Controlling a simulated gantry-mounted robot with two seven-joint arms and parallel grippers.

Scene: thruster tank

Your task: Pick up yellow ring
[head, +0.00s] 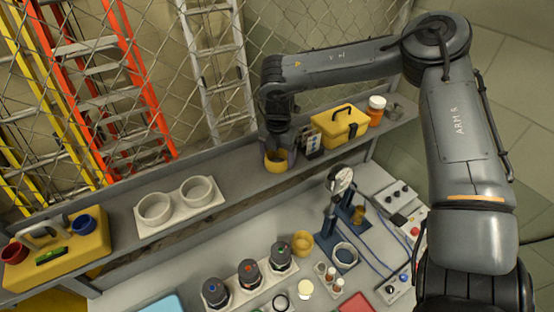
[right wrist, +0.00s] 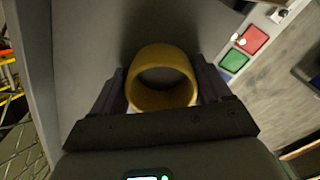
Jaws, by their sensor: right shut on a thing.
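The yellow ring (head: 276,165) is at the back shelf, below my right gripper (head: 277,150). In the right wrist view the ring (right wrist: 162,100) sits between the two dark fingers, which press on its left and right sides. Its round opening faces the camera. The gripper is shut on it. I cannot tell whether the ring touches the shelf. A second yellow ring-like piece (head: 302,245) stands on the lower table. My left gripper is not in view.
The shelf (head: 236,195) also carries a yellow case (head: 340,127), an orange bottle (head: 375,112), a white two-cup holder (head: 181,205) and a yellow block with coloured cups (head: 62,250). Several dark capped cylinders (head: 249,273) stand on the table. A mesh fence rises behind.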

